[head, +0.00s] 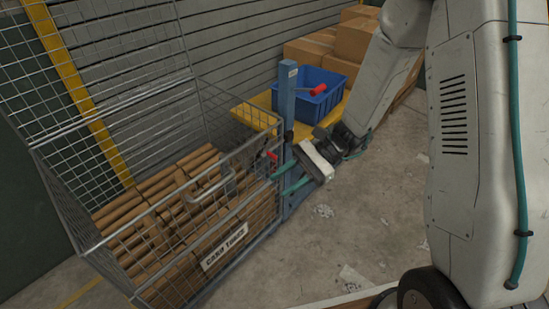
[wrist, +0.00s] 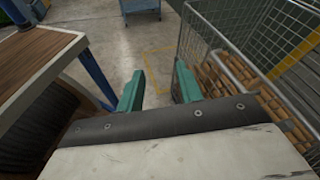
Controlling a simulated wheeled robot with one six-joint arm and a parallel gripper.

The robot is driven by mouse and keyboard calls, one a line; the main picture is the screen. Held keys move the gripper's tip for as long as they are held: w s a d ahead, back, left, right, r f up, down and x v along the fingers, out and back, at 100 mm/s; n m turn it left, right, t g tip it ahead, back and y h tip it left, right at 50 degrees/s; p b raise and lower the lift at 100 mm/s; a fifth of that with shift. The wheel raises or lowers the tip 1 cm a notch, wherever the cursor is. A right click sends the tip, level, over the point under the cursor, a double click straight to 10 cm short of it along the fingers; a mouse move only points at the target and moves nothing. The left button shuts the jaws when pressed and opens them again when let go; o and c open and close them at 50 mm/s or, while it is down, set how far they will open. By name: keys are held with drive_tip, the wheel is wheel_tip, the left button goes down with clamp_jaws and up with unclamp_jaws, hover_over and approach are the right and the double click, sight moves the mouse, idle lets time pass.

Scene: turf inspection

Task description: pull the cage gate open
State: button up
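The wire cage (head: 75,222) stands at the left in the head view, filled with brown tubes (head: 150,205). Its front mesh gate (head: 180,262) looks closed and carries a grey bar handle (head: 208,183) and a white lettered sign (head: 225,246). A small red part (head: 271,155) shows near the gate's right end. My gripper (head: 281,180) is beside that end, with its teal fingers pointing left toward the mesh. In the wrist view my gripper (wrist: 160,86) is open, with only floor between the fingers. The cage (wrist: 205,32) is right of the fingers, apart from them.
A blue post (head: 288,110) stands close behind my gripper. A blue bin (head: 312,93) with a red-handled item and cardboard boxes (head: 352,42) are beyond. A wooden-topped table (wrist: 35,60) is left in the wrist view. Concrete floor (head: 350,215) in front is mostly clear, with scraps.

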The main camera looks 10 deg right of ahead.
drive_tip(key=w+f+m+t+y, duration=0.3)
drive_tip(key=w+f+m+t, duration=0.3)
drive_tip(key=w+f+m, duration=0.25)
drive_tip(key=m+t+h, duration=0.6)
drive_tip(key=m+t, duration=0.5)
drive_tip(key=t, duration=0.2)
approach(274, 155)
drive_tip(key=x, duration=0.7)
drive_tip(key=f+x, duration=0.1)
drive_tip(key=x, duration=0.1)
drive_tip(key=shift+w+a, duration=0.25)
drive_tip(key=shift+w, duration=0.05)
clamp_jaws()
